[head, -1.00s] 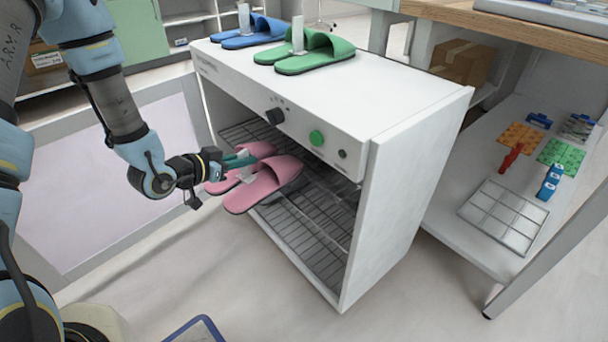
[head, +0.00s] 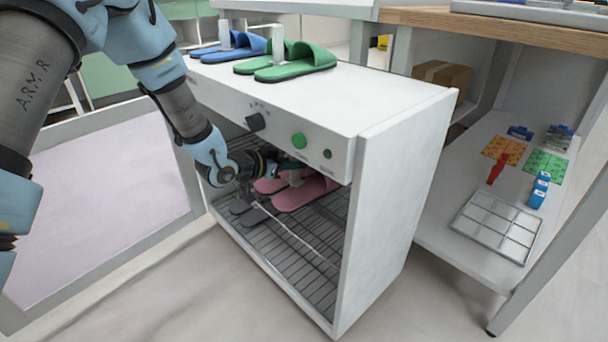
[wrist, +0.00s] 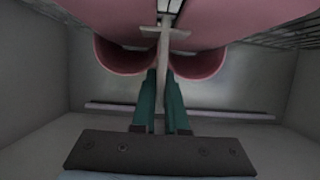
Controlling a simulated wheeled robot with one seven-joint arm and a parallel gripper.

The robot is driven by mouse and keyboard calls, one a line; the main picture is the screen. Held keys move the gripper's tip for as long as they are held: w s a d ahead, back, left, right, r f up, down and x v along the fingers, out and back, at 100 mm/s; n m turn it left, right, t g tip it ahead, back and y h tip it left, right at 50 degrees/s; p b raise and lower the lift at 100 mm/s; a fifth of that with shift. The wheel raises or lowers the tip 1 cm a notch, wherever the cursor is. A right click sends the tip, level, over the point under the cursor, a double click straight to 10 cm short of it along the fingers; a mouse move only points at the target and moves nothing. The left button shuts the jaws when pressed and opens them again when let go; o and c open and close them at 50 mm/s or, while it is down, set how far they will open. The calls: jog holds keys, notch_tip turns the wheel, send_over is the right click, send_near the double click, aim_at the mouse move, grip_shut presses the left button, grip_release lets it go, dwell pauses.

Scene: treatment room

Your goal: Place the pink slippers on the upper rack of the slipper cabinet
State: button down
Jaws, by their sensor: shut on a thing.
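The pair of pink slippers (head: 308,192) is inside the open front of the white slipper cabinet (head: 395,165), below its control panel. My gripper (head: 290,165) reaches in from the left. In the wrist view, the teal fingers of my gripper (wrist: 160,78) are shut on the pale holder stem between the slippers (wrist: 125,55), whose rounded ends face the camera. A wire rack (head: 300,255) shows below the slippers. I cannot tell whether their soles touch a rack. My wrist and the panel hide part of the pair.
Blue slippers (head: 232,45) and green slippers (head: 288,62) stand on the cabinet top. The panel's lower edge is close above my gripper. A side shelf at right holds a divided tray (head: 497,226) and small items. The floor in front is clear.

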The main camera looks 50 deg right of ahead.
aim_at(299, 170)
jog(key=shift+s+d+f+b, duration=0.1)
jog(key=shift+d+f+b, duration=0.95)
jog(key=shift+d+f, duration=0.6)
jog(key=shift+f, duration=0.1)
jog(key=shift+f, duration=0.1)
jog(key=c, duration=0.9)
grip_release()
jog(key=shift+c, duration=0.2)
